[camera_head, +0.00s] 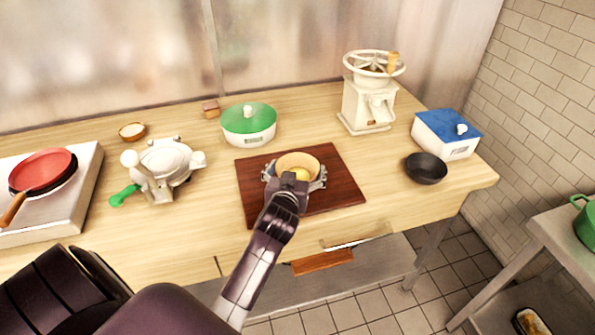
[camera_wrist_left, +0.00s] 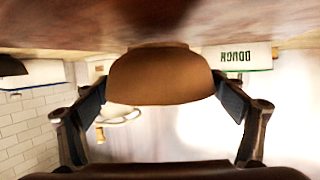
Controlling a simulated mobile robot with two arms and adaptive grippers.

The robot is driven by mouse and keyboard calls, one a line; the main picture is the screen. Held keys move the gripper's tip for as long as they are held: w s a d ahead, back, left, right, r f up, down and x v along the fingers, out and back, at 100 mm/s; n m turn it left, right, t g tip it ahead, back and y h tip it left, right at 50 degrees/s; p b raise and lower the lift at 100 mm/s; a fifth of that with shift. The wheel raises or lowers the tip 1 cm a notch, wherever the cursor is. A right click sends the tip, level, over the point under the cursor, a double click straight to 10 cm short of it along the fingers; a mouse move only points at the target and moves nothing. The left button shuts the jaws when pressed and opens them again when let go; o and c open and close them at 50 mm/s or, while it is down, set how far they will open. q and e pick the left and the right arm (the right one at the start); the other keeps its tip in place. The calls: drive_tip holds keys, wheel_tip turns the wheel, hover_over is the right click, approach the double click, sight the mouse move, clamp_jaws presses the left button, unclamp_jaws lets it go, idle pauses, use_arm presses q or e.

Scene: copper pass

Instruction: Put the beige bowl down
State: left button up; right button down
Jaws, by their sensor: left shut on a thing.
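The beige bowl (camera_head: 298,160) is over the dark red-brown wooden board (camera_head: 256,196) in the middle of the counter. Something yellow shows inside it. My left gripper (camera_head: 296,180) is shut on the bowl, one finger on each side. In the left wrist view the picture is upside down, and the bowl (camera_wrist_left: 160,80) sits between the fingers of my left gripper (camera_wrist_left: 160,98). The bowl is upright, with its base at or very close to the board; I cannot tell whether they touch. My right gripper is not in view.
A green-lidded container (camera_head: 248,124) stands behind the board. A white grinder (camera_head: 368,105), black bowl (camera_head: 426,170) and blue-lidded box (camera_head: 448,136) are to the right. A white press-like device (camera_head: 165,165) and red pan (camera_head: 42,170) are left. Bare board shows around the bowl.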

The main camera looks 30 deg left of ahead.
use_arm(q)
drive_tip(key=shift+f, duration=0.55)
drive_tip(key=o, duration=0.8)
drive_tip(key=shift+f, duration=0.2)
drive_tip(key=o, duration=0.3)
drive_tip(key=shift+r, duration=0.1)
